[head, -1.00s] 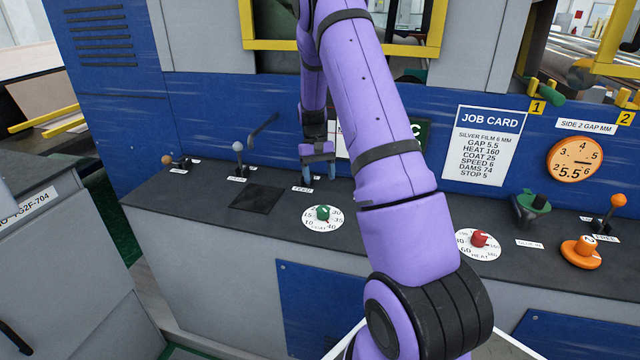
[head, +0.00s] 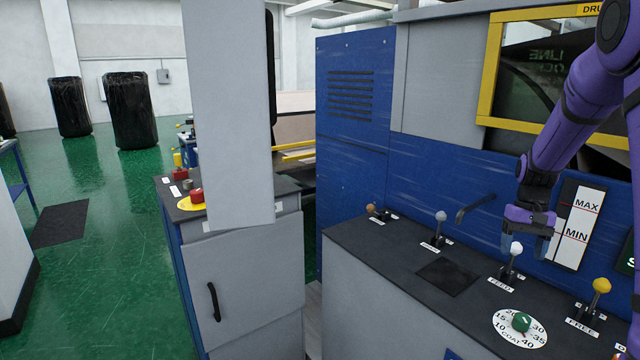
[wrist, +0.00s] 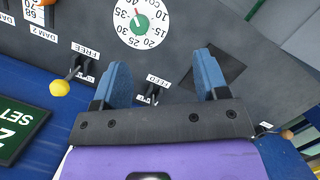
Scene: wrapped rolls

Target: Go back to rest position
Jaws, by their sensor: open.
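My gripper (head: 527,232) hangs at the right of the head view, above the back of the dark console top (head: 400,262), near the white-knobbed FEED lever (head: 516,248). In the wrist view my gripper (wrist: 165,82) has its two blue fingers spread wide with nothing between them. The FEED lever's base and label (wrist: 152,92) show beyond and between the fingers. My purple arm reaches in from the right edge of the head view, and part of it lies outside the frame.
The green COAT dial (head: 521,322) and yellow-knobbed FREE lever (head: 601,287) stand on the console. A MAX/MIN gauge (head: 578,225) is on the blue panel behind. A grey cabinet (head: 245,285) stands left. Green floor (head: 95,200) lies open at far left.

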